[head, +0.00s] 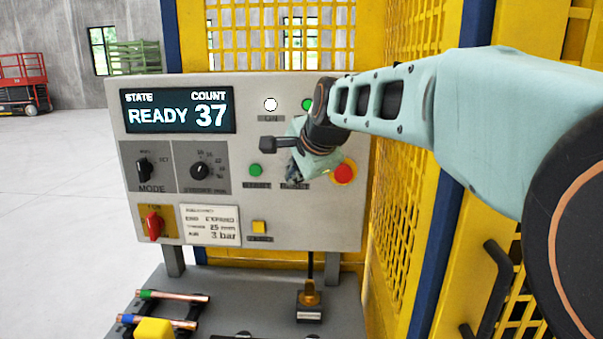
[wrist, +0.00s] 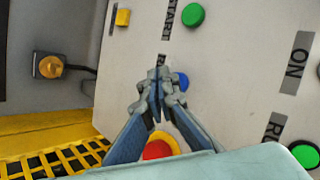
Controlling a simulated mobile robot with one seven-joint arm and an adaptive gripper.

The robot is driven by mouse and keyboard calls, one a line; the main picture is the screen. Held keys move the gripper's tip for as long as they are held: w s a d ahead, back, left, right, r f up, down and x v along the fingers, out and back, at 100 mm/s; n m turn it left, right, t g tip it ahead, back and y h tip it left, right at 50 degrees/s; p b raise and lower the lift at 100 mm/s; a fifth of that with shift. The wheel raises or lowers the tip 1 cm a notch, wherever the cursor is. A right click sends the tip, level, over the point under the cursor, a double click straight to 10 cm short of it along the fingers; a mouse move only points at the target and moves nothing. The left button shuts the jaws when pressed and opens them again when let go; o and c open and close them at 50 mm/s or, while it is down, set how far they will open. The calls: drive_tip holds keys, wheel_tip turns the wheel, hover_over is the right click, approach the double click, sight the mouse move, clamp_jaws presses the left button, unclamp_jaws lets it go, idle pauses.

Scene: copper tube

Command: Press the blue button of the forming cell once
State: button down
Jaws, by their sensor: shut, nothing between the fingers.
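The forming cell's grey control panel (head: 245,225) faces me, and its display (head: 179,110) reads READY and COUNT 37. The blue button (wrist: 182,81) shows in the wrist view just right of my fingertips, partly covered by a finger. In the head view it is hidden behind my gripper (head: 292,177). My gripper, also in the wrist view (wrist: 157,80), is shut and empty, its tips in front of the panel beside the button. I cannot tell whether they touch the panel.
Close by are the green START button (head: 255,170) and the red emergency stop (head: 344,172), which my fingers partly cover in the wrist view. Copper tubes (head: 175,296) lie on the bench below. Yellow mesh guarding (head: 395,200) stands at right.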

drive_tip(key=shift+s, duration=0.1)
drive_tip(key=s+b, duration=0.1)
drive_tip(key=s, duration=0.4)
drive_tip(key=shift+a+r, duration=0.1)
drive_tip(key=shift+r, duration=0.05)
idle(0.5)
drive_tip(key=s+d+f+n+g+h+p, duration=0.1)
drive_tip(key=s+d+f+n+p, duration=0.1)
drive_tip(key=s+d, duration=0.3)
drive_tip(key=s+d+f+n+g+h+p, duration=0.1)
drive_tip(key=s+d+f+n, duration=0.3)
drive_tip(key=s, duration=0.8)
drive_tip(key=s+d+f+n+g+h+p, duration=0.1)
drive_tip(key=s+d+f+n+p, duration=0.2)
drive_tip(key=s+d, duration=0.5)
drive_tip(key=shift+s+n+g+h+p, duration=0.3)
drive_tip(key=shift+s+n+p, duration=0.35)
drive_tip(key=shift+n, duration=0.55)
